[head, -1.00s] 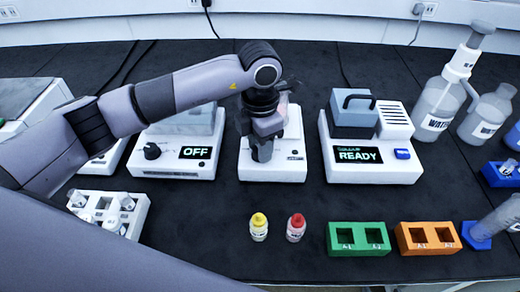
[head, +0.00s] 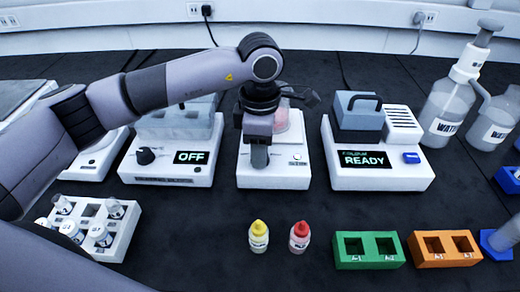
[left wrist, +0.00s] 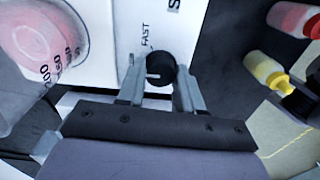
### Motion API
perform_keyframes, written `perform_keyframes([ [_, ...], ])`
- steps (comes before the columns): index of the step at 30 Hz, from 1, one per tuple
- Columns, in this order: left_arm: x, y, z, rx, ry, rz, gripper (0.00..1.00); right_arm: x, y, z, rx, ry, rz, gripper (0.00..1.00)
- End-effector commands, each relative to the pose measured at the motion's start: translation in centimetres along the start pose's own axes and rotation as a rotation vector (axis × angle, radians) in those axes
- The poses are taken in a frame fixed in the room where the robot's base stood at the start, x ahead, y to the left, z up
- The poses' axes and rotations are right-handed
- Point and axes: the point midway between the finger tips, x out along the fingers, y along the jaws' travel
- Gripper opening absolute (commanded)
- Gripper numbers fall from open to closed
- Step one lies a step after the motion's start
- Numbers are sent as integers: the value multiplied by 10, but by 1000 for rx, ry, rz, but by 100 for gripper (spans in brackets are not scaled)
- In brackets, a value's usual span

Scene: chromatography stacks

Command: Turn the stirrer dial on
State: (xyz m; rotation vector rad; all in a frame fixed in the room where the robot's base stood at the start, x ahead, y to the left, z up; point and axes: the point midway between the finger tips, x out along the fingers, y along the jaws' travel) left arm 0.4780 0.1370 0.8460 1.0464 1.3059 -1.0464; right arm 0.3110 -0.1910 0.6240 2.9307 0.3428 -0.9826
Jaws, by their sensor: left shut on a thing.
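The stirrer (head: 290,178) is a white box in the middle of the head view. A glass beaker with pink liquid (head: 290,122) stands on top of it. My left gripper (head: 259,158) is at the front of the stirrer and covers the dial there. In the left wrist view the black dial (left wrist: 160,68) with a pale pointer line sits between the two fingers, beside the printed word FAST. The left gripper (left wrist: 160,92) is shut on the dial. My right gripper is not in view.
A device reading OFF (head: 168,168) stands left of the stirrer and one reading READY (head: 375,175) stands right. Yellow-capped (head: 258,238) and red-capped (head: 299,238) bottles stand in front. Green (head: 368,262) and orange (head: 443,262) racks are front right. A vial rack (head: 125,235) is front left.

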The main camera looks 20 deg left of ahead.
Motion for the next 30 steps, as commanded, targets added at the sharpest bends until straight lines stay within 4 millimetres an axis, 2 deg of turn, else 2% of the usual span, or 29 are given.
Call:
perform_keyframes([
  [12, -2, 1, 1, 6, -4, 3, 5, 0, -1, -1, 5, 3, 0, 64],
  [13, -2, 1, 1, 6, -4, 3, 39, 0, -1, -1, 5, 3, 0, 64],
  [15, -2, 0, 1, 6, -3, 2, 61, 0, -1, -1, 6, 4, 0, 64],
  [25, -3, 0, 0, 6, -2, 2, 61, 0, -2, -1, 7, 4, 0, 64],
  [30, -25, 1, 1, 6, -3, 5, 61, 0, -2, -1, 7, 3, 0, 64],
])
